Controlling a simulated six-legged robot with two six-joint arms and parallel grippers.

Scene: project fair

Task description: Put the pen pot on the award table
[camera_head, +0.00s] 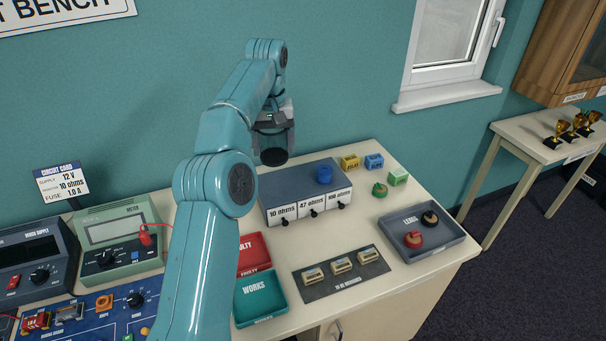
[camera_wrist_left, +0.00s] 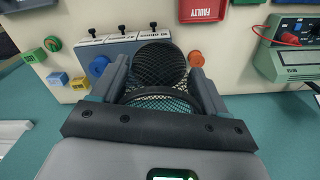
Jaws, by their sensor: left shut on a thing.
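The pen pot is a black mesh cup (camera_head: 273,157), which also shows in the wrist view (camera_wrist_left: 158,66). My left gripper (camera_head: 273,134) is shut on it, with one finger on each side of the pot in the wrist view (camera_wrist_left: 158,84). My right gripper is out of view.
The bench (camera_head: 390,273) holds the resistor box (camera_head: 300,187) with a blue knob, coloured blocks, a LEADS tray (camera_head: 425,228), red and green trays and meters. A gap of dark floor separates bench and award table. A wooden cabinet (camera_head: 560,50) hangs above it. The table's front part is bare.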

